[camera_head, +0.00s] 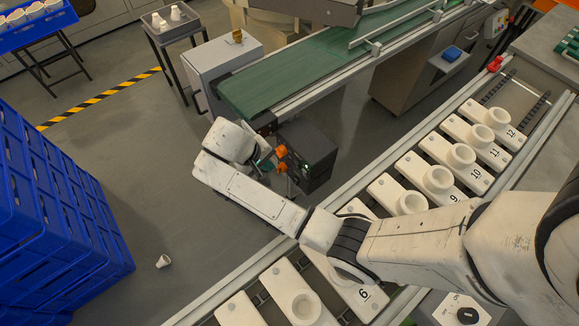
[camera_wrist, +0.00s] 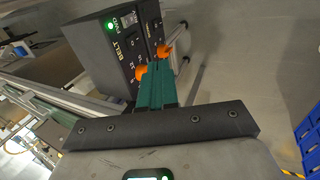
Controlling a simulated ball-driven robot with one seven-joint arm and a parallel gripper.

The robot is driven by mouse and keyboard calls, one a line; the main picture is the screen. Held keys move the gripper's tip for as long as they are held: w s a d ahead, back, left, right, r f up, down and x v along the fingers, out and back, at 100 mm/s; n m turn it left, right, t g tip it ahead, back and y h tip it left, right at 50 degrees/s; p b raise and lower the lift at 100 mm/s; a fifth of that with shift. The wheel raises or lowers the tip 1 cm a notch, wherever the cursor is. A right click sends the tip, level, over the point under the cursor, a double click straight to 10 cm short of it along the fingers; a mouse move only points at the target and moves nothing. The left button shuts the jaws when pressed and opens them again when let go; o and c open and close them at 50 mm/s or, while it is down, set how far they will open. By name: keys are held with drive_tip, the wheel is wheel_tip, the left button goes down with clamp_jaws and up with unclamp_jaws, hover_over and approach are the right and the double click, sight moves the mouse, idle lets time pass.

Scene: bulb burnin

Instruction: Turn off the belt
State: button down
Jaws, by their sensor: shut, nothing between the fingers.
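The belt (camera_head: 290,75) is a green conveyor running from the centre toward the upper right in the head view. A dark control box (camera_head: 317,150) stands by its near end. In the wrist view the box (camera_wrist: 88,48) bears the word BELT, a lit green lamp (camera_wrist: 110,26) by FWD and a pale switch (camera_wrist: 129,19). Two orange knobs, one nearer (camera_wrist: 141,72) and one farther (camera_wrist: 164,50), stick out from its face. My gripper (camera_wrist: 160,68) is shut and empty, its teal fingers close to both knobs. I cannot tell whether they touch.
Blue crates (camera_head: 50,215) are stacked at the left. A numbered row of white holders (camera_head: 440,178) runs along the right. A small white cup (camera_head: 163,261) lies on the floor. Another control panel with a black knob (camera_head: 467,315) is at the bottom. Open floor lies left of the control box.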

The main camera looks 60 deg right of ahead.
sight(297, 165)
drive_tip(key=s+d+f, duration=0.2)
drive_tip(key=d+f, duration=0.6)
drive_tip(key=shift+s+f, duration=0.15)
drive_tip(key=shift+f, duration=0.1)
idle(0.4)
drive_tip(key=shift+a, duration=0.1)
